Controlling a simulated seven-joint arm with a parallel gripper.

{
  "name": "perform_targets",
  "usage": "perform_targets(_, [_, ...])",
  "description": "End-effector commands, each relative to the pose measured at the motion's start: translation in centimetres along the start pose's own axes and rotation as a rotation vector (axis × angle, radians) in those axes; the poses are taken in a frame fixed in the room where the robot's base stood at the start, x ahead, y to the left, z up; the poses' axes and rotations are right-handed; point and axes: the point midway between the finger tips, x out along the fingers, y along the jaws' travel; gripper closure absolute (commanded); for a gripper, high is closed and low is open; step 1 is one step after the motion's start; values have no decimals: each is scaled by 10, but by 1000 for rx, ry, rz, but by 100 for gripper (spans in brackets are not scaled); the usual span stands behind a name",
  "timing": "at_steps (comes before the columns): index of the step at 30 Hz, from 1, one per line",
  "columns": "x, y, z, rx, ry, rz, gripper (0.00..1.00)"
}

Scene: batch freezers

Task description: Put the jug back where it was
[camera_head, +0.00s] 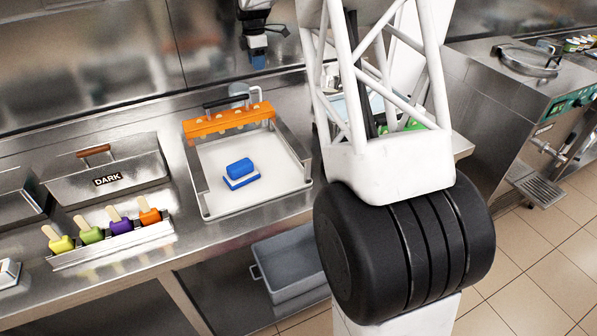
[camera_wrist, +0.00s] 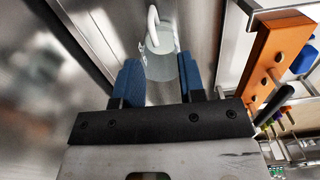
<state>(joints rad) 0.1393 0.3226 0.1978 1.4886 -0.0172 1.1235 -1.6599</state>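The jug (camera_head: 239,91) is pale and see-through. It stands on the steel counter near the back wall, partly hidden behind the orange holder. In the wrist view the jug (camera_wrist: 160,64) shows beyond the gap between my blue fingers, with its pale handle at the top. My gripper (camera_head: 258,63) is just right of the jug in the head view and appears above the counter. In the wrist view my gripper (camera_wrist: 161,78) has its fingers spread apart. Nothing is clearly held between them; the jug seems beyond the fingertips.
An orange holder (camera_head: 205,126) with a black handle spans a white tray (camera_head: 218,205) holding a blue sponge (camera_head: 240,169). Left are a steel bin marked DARK (camera_head: 75,189) and a rack of coloured ice pops (camera_head: 120,250). A grey tub (camera_head: 300,285) sits below the counter.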

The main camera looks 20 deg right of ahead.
Motion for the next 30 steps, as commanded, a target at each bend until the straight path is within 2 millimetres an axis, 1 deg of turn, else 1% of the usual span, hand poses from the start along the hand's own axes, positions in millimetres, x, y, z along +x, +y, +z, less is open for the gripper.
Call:
perform_targets(5, [-21, -32, -9, 82, 0, 13, 63])
perform_targets(11, [-47, -81, -23, 215, 2, 33, 63])
perform_targets(15, [-63, -117, -32, 310, 6, 47, 63])
perform_targets(20, [-77, -160, -42, 422, 12, 62, 63])
perform_targets(21, [-80, -171, -44, 449, 14, 66, 63])
perform_targets(26, [-91, -215, -53, 559, 22, 82, 63])
perform_targets(30, [-98, -254, -60, 655, 32, 94, 63])
